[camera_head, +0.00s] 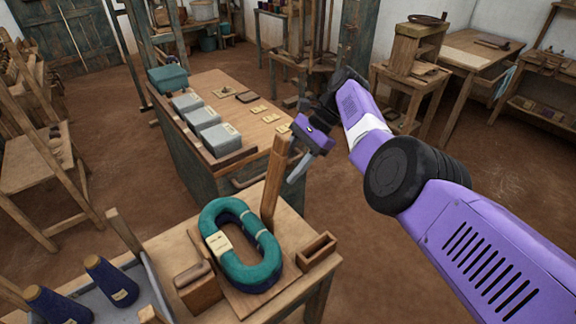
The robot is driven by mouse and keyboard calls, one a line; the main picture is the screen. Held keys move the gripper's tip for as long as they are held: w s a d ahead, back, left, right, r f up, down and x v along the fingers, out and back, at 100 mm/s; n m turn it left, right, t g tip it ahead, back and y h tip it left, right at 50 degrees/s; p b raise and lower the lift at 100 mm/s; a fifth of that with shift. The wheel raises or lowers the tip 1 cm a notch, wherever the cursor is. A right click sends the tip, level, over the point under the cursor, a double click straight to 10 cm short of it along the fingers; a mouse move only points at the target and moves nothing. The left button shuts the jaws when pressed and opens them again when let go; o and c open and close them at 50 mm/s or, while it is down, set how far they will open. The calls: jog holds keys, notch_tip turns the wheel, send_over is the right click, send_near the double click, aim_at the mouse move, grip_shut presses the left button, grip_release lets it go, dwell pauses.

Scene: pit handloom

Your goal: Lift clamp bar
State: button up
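A wooden bar (274,178), which looks like the clamp bar, stands nearly upright at the back of a wooden board on the near table. A teal and dark blue yarn hank (263,262) with a cream label lies on that board in front of the bar. My gripper (297,163) is just right of the bar's upper part, with a grey finger pointing down and left. I cannot tell whether it touches the bar. The finger gap is not clear from this angle, so I cannot tell if it is open or shut.
A small open wooden box (316,252) and a wooden block with a rounded piece (193,275) flank the hank. Cones of dark yarn (112,281) sit in a grey tray at lower left. Behind stands a bench (232,98) with grey boxes and small tags. Brown floor is free at right.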

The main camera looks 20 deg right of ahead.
jog(key=b+v, duration=0.3)
jog(key=v, duration=0.4)
jog(key=shift+d+r, duration=0.25)
jog(key=shift+r, duration=0.1)
dwell(0.4)
